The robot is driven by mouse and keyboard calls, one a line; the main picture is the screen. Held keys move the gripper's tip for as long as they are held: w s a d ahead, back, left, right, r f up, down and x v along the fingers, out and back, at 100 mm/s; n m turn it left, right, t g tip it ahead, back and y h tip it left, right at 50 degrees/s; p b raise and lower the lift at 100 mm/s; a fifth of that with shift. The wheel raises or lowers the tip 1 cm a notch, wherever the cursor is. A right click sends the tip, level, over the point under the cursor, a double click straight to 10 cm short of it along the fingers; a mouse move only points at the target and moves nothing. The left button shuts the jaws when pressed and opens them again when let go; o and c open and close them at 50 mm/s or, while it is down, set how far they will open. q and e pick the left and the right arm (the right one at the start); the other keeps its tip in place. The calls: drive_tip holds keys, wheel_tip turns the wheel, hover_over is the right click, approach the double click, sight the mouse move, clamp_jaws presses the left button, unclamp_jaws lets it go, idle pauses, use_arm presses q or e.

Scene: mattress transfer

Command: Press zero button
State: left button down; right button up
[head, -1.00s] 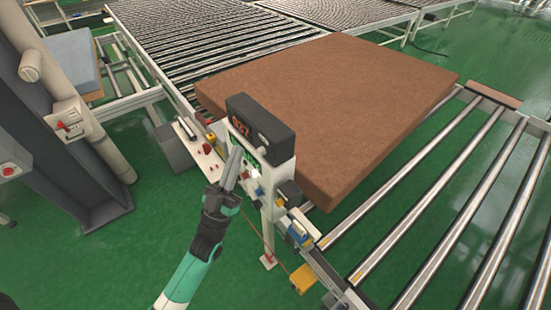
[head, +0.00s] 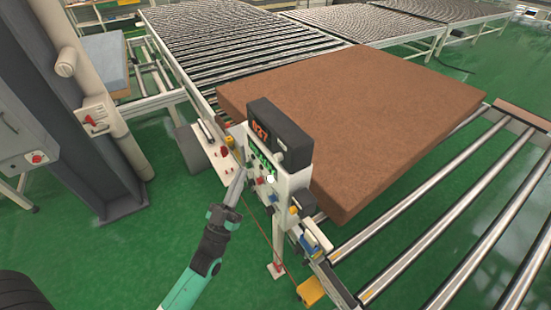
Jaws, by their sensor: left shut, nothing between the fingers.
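The control panel (head: 298,184) is a white post-mounted box with a black display unit (head: 281,134) on top showing red digits. Below the digits are a green readout (head: 262,160) and several small buttons, including a white one (head: 270,179) and a red one (head: 259,181). The button labels are too small to read, so I cannot tell which is zero. My left gripper (head: 241,173) is shut and empty, its tips just left of the panel's button face in the picture. I cannot tell whether they touch it. My right gripper is not in view.
A brown mattress (head: 350,110) lies on the roller conveyor behind the panel. Bare rollers (head: 425,215) extend to the right. A side plate with red buttons (head: 222,152) sits left of the panel. A grey column (head: 85,140) stands at left. Green floor is clear in front.

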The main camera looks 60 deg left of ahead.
sight(275, 157)
use_arm(q)
drive_tip(key=w+b, duration=0.1)
drive_tip(key=w, duration=0.6)
drive_tip(key=shift+w+a, duration=0.1)
idle(1.9)
drive_tip(key=shift+w+b, duration=0.3)
drive_tip(key=shift+b, duration=0.05)
drive_tip(key=shift+w+b, duration=0.35)
drive_tip(key=shift+w, duration=0.5)
idle(0.8)
drive_tip(key=shift+s, duration=1.3)
